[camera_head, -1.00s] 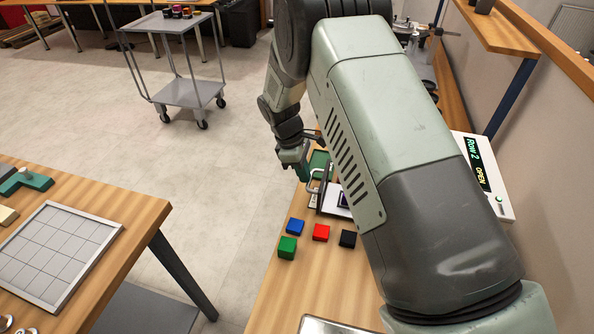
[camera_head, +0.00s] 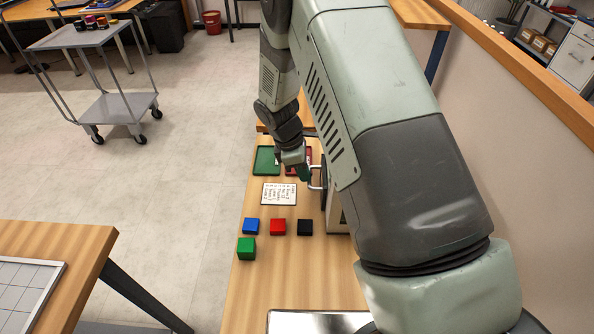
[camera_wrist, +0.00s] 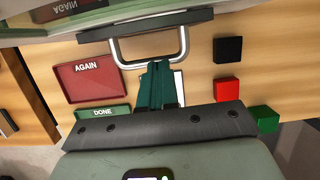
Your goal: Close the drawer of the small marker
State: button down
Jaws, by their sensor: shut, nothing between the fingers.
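The small marker is mostly hidden behind my arm; a light part of its side (camera_head: 336,213) shows in the head view. Its dark drawer front (camera_wrist: 145,25) crosses the top of the wrist view, close against the marker's body. I cannot tell whether a gap is left. The metal loop handle (camera_wrist: 185,45) sticks out from the front and also shows in the head view (camera_head: 316,187). My gripper (camera_wrist: 157,66) is shut and empty, its green fingertips at the handle's outer bar. I cannot tell whether they touch it. No drawer interior shows.
Red AGAIN tray (camera_wrist: 90,84) and green DONE tray (camera_head: 266,161) lie beyond a white text card (camera_head: 279,193). Blue (camera_head: 250,226), red (camera_head: 278,227), black (camera_head: 305,227) and green (camera_head: 246,248) blocks stand nearer. Bare tabletop (camera_head: 300,275) lies in front.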

jog(key=shift+a, duration=0.15)
jog(key=a+f+v, duration=0.1)
jog(key=a+v, duration=0.2)
jog(key=v, duration=0.9)
jog(key=s+d+r+m+t+y, duration=0.1)
jog(key=s+d+r+m, duration=0.25)
jog(key=r, duration=0.35)
jog(key=s+d+r+m, duration=0.2)
jog(key=d+r, duration=0.2)
jog(key=r, duration=0.2)
jog(key=s+d+r+m+t+y, duration=0.1)
jog(key=s+d+r+m, duration=0.2)
jog(key=r, duration=0.4)
jog(key=s+d+r+m+t, duration=0.1)
jog(key=s+d+r+m, duration=0.2)
jog(key=s, duration=0.6)
jog(key=s+d+r+m+t+y, duration=0.1)
jog(key=s+d+r+m+t, duration=0.1)
jog(key=s+m, duration=0.4)
jog(key=s+d+r, duration=0.1)
jog(key=s+d, duration=0.1)
jog(key=s, duration=0.1)
jog(key=shift+s+t, duration=0.25)
jog(key=shift+t, duration=0.05)
